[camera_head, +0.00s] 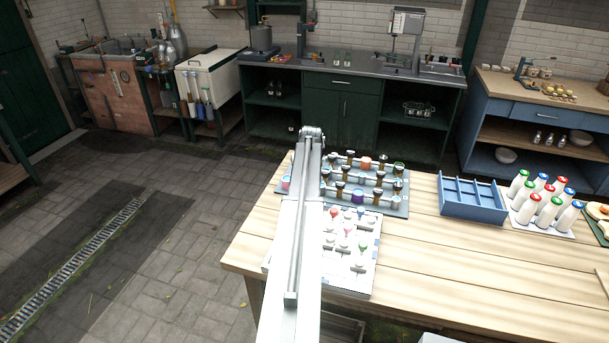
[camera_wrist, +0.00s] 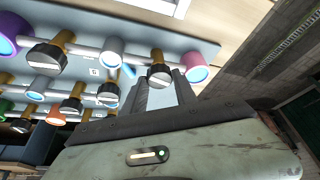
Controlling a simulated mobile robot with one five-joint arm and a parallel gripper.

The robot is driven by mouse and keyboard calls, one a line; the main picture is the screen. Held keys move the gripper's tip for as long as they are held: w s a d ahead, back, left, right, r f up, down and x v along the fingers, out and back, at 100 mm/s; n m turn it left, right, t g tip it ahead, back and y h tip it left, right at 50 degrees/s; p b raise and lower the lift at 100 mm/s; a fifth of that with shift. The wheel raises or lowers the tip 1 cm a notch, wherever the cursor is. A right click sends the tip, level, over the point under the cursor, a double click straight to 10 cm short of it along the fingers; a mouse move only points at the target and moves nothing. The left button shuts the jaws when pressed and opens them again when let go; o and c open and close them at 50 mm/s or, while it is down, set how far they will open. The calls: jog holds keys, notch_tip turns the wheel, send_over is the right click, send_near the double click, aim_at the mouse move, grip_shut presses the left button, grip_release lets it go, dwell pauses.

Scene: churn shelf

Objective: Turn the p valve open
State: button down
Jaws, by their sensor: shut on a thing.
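The valve board (camera_head: 398,204) lies on the wooden bench, partly behind my arm in the head view. It carries pipes with several brown-stemmed, dark-knobbed valves and coloured pipe ends. In the wrist view, my gripper (camera_wrist: 161,78) has its two fingers on either side of one dark valve knob (camera_wrist: 157,75) and is shut on it. This valve sits on the pipe between a white-blue cap (camera_wrist: 112,50) and a pink-rimmed end (camera_wrist: 198,70). The small label (camera_wrist: 93,71) on the board is too small to read surely. In the head view, my arm hides the gripper and this valve.
Other valves, such as one (camera_wrist: 47,57) to the left, stand close by on the same pipe. A white board with small coloured parts (camera_head: 350,270) lies in front. A blue divided tray (camera_head: 472,211) and several white bottles (camera_head: 551,205) stand to the right.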

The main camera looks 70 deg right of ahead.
jog(key=shift+s+n+t+y, duration=0.1)
jog(key=shift+n+t+y, duration=0.35)
jog(key=shift+n, duration=1.05)
jog(key=c, duration=1)
grip_release()
jog(key=p+v, duration=0.7)
jog(key=shift+s+r, duration=0.15)
jog(key=shift+r, duration=0.15)
